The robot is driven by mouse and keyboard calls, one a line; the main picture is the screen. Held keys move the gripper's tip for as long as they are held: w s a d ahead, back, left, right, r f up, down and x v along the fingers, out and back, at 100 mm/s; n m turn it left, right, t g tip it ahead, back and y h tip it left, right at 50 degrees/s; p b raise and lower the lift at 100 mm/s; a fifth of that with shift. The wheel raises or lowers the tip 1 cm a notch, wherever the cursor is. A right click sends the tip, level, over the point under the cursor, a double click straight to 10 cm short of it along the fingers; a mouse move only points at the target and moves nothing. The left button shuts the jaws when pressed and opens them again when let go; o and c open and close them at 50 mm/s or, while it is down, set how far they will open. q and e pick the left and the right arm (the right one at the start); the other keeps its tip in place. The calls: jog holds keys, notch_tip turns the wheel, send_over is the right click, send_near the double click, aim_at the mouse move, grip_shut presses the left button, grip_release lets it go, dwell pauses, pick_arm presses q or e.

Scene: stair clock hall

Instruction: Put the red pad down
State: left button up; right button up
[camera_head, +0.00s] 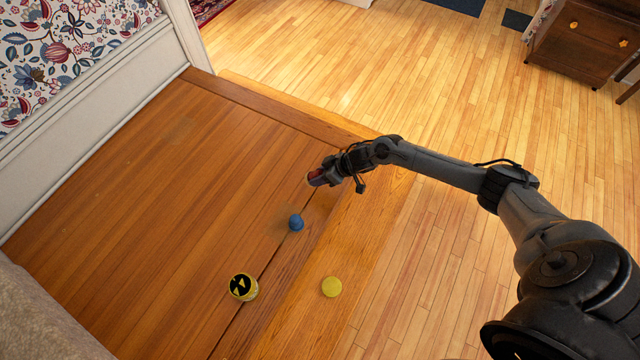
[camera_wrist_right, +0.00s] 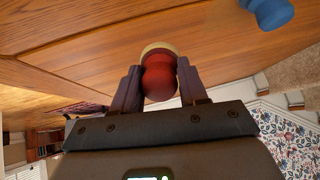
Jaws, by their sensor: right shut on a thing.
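My right gripper (camera_head: 318,178) is shut on the red pad (camera_wrist_right: 159,78), which sits between the two fingers in the right wrist view. The pad is rounded and narrow-waisted, with a pale tan rim at its far end. In the head view only a little dark red of it shows at the fingertips. It is over the wooden surface (camera_head: 150,190), near its right-hand part; I cannot tell whether it touches the wood. My left gripper is not in view.
A blue pad (camera_head: 296,222) stands below the gripper in the head view and also shows in the right wrist view (camera_wrist_right: 268,12). A black-and-yellow round tin (camera_head: 243,287) and a yellow disc (camera_head: 331,287) lie nearer the front. The wood on the left is clear.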

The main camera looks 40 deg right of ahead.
jog(key=shift+f+b, duration=1.55)
jog(key=shift+f, duration=0.5)
jog(key=shift+f, duration=0.1)
jog(key=o, duration=1)
